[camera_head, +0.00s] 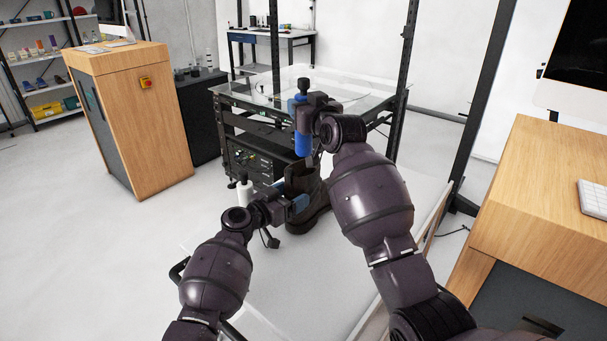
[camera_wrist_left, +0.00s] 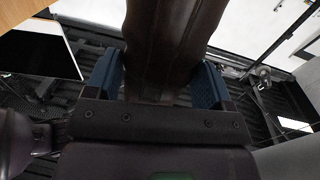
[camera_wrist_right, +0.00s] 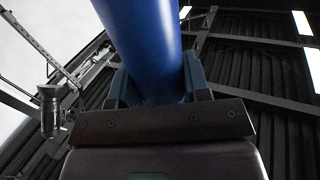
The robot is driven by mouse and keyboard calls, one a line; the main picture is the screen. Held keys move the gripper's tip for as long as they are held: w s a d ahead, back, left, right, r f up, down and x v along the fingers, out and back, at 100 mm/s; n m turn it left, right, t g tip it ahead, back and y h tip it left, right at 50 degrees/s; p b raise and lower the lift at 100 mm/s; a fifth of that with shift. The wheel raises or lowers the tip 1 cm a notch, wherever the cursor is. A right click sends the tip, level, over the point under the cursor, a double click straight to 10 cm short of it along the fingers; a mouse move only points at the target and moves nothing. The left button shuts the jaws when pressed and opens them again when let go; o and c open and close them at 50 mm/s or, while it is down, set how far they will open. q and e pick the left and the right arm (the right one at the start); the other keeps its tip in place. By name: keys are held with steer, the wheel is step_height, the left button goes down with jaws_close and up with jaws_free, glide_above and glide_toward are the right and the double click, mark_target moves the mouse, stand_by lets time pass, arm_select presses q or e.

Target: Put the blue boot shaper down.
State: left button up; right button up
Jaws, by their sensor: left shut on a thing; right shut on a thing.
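A dark brown boot (camera_head: 309,211) stands in the middle of the head view, above or on a pale surface. My left gripper (camera_head: 299,204) is shut on the boot's shaft, and the boot fills the space between its blue fingers in the left wrist view (camera_wrist_left: 172,50). The blue boot shaper (camera_head: 302,141) is upright just above the boot's opening. My right gripper (camera_head: 300,104) is shut on the shaper near its top. The right wrist view shows the blue shaper (camera_wrist_right: 148,45) between the fingers. Whether the shaper's lower end enters the boot I cannot tell.
A glass-topped turntable frame (camera_head: 350,90) stands behind the boot. A wooden cabinet (camera_head: 140,115) stands at the left and a wooden desk (camera_head: 535,210) at the right. The pale surface (camera_head: 300,285) in front is mostly clear.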

mark_target(308, 145)
step_height(308, 145, down, 9)
steer(key=shift+r, duration=0.1)
stand_by(0.3)
steer(key=shift+f, duration=0.6)
arm_select(q)
steer(key=shift+d, duration=0.1)
arm_select(e)
steer(key=o, duration=0.9)
steer(key=shift+r, duration=0.5)
steer(key=shift+s+d+r, duration=0.1)
steer(key=shift+s+d, duration=0.05)
steer(key=shift+s, duration=0.05)
steer(key=v, duration=1.1)
steer(key=shift+s+d, duration=0.1)
steer(key=shift+s, duration=0.15)
